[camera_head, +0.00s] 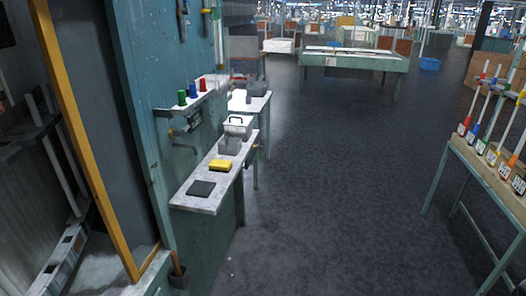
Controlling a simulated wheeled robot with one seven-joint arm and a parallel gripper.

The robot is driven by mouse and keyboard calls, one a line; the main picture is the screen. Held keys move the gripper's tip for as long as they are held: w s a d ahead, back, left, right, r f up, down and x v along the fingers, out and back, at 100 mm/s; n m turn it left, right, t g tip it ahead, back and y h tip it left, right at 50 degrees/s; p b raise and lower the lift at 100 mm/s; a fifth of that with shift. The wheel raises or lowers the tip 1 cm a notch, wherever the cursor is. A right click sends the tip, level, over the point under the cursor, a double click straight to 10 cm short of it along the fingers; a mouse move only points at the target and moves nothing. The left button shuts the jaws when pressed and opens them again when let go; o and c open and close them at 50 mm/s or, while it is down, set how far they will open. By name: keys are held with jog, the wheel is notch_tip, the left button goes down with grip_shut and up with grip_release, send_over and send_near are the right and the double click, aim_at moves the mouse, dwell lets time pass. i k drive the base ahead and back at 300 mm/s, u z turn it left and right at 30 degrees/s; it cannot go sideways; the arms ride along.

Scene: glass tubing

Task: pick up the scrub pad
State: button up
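A dark, flat square pad (201,188) lies on the near end of a narrow pale bench top (207,203) left of centre. It looks like the scrub pad, though its texture is too small to make out. A yellow block (220,165), perhaps a sponge, lies just behind it on the same top, apart from it. My gripper is not in view, and nothing covers the pad.
A grey container (229,145) and a white box with a dark handle (238,126) stand farther back on the bench. A teal wall panel (140,120) rises at its left. Open dark floor (330,190) lies right of it, up to a table (487,172) with coloured items.

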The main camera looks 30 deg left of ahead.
aim_at(216, 165)
jog(key=u, duration=0.2)
jog(key=i, duration=1.6)
jog(key=u, duration=1.35)
jog(key=i, duration=0.8)
jog(key=u, duration=1.35)
jog(key=i, duration=0.85)
jog(key=u, duration=0.05)
